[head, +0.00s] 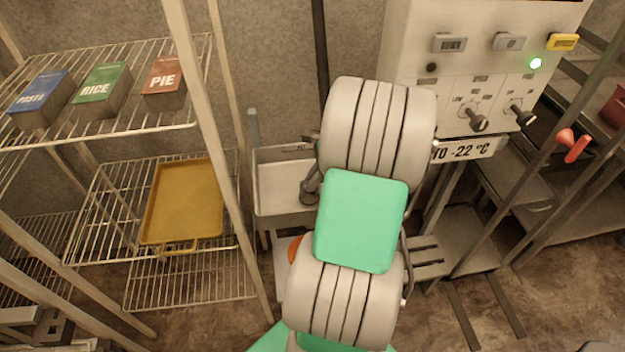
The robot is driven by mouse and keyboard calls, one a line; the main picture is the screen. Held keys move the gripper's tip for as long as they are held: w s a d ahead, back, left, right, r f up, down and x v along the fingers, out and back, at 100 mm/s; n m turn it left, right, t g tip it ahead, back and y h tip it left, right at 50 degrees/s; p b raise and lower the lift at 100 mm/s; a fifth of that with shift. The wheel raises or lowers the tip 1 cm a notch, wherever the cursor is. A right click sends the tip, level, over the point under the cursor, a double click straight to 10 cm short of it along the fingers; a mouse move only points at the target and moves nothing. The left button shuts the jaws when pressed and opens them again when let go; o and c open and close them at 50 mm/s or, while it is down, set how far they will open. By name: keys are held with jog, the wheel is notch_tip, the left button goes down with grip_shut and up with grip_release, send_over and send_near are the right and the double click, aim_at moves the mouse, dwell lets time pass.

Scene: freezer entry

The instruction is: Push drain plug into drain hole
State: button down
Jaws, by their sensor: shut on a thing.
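My gripper is not visible; my own arm, with its pale rounded joints and green link, fills the middle of the head view and hides what lies behind it. A pale sink basin (280,190) shows to the left of the arm, with its right part covered. No drain plug or drain hole can be made out. A dark grey fitting (309,188) shows at the basin's right side against my arm; I cannot tell what it is.
A wire rack on the left holds a blue PASTA box (40,92), a green RICE box (103,90), a red PIE box (164,83) and a yellow tray (182,205). A control panel (480,65) with knobs and a green light stands at the right.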

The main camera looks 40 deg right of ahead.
jog(key=shift+f, duration=0.5)
dwell(0.3)
jog(key=c, duration=1.4)
grip_release()
